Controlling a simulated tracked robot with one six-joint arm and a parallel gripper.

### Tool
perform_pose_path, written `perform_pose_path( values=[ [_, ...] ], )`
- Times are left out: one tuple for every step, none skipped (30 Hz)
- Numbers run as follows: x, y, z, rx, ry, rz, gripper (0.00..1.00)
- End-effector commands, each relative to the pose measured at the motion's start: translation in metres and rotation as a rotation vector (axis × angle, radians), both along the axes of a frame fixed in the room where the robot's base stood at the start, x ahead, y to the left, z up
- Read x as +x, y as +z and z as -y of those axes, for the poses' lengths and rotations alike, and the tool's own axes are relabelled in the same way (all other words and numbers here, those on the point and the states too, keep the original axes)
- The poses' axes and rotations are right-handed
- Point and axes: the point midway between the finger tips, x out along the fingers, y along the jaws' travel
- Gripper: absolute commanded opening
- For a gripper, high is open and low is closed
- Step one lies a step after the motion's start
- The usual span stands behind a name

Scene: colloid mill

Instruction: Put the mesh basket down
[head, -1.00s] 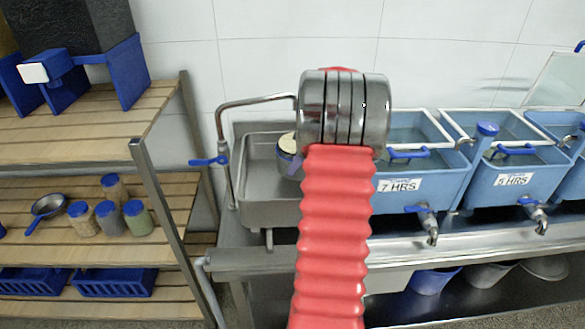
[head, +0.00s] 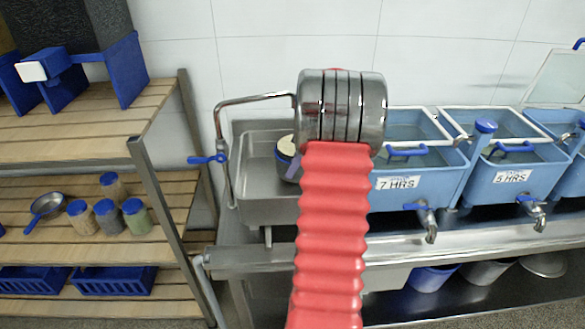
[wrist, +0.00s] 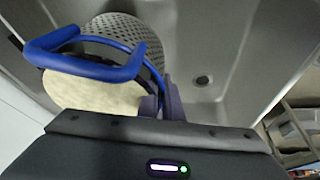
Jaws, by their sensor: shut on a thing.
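The mesh basket (wrist: 118,30) has a perforated metal wall, a blue rim and a blue looped handle (wrist: 85,55), with a cream-coloured round mass inside. In the wrist view it is inside the grey metal sink (wrist: 235,60), left of the drain. My gripper (wrist: 158,98) has its purple-grey fingers shut on the basket's edge. In the head view the basket (head: 285,147) shows only partly, left of my red arm, within the sink (head: 262,205). I cannot tell whether its base touches the sink floor.
A bent metal tap (head: 250,100) with a blue lever stands at the sink's left. Blue water tanks (head: 420,185) with taps line the bench on the right. A wooden shelf rack (head: 90,125) with jars and a pan stands on the left.

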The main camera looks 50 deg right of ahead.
Motion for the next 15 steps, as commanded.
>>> perform_pose_path(
  values=[
    [0.0003, 0.0013, 0.0007, -0.002, 0.0, 0.002, 0.0],
    [-0.0001, 0.0001, 0.0002, 0.0, 0.0, 0.0, 0.07],
    [-0.0001, 0.0002, 0.0003, 0.0, 0.0, 0.0, 0.1],
    [-0.0002, 0.0003, 0.0003, -0.001, 0.0, 0.0, 0.12],
    [-0.0002, 0.0003, 0.0003, -0.001, 0.0, 0.0, 0.14],
    [-0.0002, 0.0003, 0.0004, -0.001, 0.0, 0.0, 0.17],
    [-0.0003, 0.0004, 0.0005, -0.001, 0.0, 0.0, 0.19],
    [-0.0003, 0.0004, 0.0005, -0.001, 0.0, 0.0, 0.21],
    [-0.0003, 0.0004, 0.0005, -0.001, 0.0, 0.0, 0.24],
    [-0.0004, 0.0003, 0.0005, 0.0, -0.001, 0.0, 0.25],
    [-0.0004, 0.0003, 0.0005, 0.0, -0.001, 0.0, 0.25],
    [-0.0004, 0.0004, 0.0005, 0.0, -0.001, 0.0, 0.25],
    [-0.0004, 0.0004, 0.0005, 0.0, -0.001, 0.0, 0.25],
    [-0.0004, 0.0004, 0.0005, 0.0, -0.001, 0.0, 0.25],
    [-0.0005, 0.0004, 0.0006, 0.0, -0.001, 0.0, 0.25]
  ],
)
